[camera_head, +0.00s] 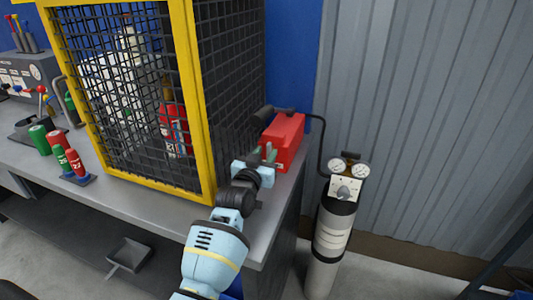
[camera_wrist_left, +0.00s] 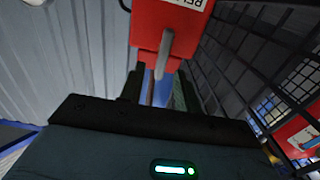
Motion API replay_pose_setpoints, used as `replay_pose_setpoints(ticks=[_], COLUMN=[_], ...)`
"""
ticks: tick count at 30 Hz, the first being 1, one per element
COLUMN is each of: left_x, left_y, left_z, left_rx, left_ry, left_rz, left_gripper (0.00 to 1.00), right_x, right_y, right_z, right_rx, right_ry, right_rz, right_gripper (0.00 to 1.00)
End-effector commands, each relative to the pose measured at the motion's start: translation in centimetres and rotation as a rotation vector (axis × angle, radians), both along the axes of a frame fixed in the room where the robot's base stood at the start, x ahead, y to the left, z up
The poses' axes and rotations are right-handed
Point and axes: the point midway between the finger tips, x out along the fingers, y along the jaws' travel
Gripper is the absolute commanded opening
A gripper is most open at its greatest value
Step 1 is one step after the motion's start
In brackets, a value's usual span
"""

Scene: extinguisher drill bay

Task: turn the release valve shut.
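The release valve is a red box (camera_head: 285,138) at the right end of the bench, with a dark pipe on top. In the left wrist view its red body (camera_wrist_left: 150,25) carries a partly cut-off white label, and a grey lever (camera_wrist_left: 166,45) points down towards my fingers. My left gripper (camera_head: 264,158) is right at the near side of the red box. In the left wrist view the left gripper (camera_wrist_left: 158,90) has its two dark fingers apart, with the lever's lower end in line with the gap. I cannot tell if they touch it. My right gripper is not in view.
A yellow-framed mesh cage (camera_head: 205,100) stands close left of the valve, holding a red extinguisher (camera_head: 173,130). A grey cylinder with two gauges (camera_head: 333,235) stands on the floor at right. Green and red canisters (camera_head: 57,140) stand at the bench's left.

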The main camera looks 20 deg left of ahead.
Motion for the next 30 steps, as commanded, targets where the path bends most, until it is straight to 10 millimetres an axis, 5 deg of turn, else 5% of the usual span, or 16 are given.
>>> replay_pose_setpoints(ticks=[15,23,30], left_x=[1.4,1.4,1.4], left_y=[0.0,0.0,0.0], left_z=[0.0,0.0,0.0], left_rx=[0.0,0.0,0.004], left_ry=[0.0,0.0,0.0], left_rz=[0.001,0.001,0.001], left_gripper=[0.33,0.01,0.0], right_x=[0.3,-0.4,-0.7], right_y=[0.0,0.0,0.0], right_z=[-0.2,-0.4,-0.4], right_rx=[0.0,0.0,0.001], right_ry=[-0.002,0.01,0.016], right_rz=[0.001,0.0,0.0], right_gripper=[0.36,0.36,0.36])
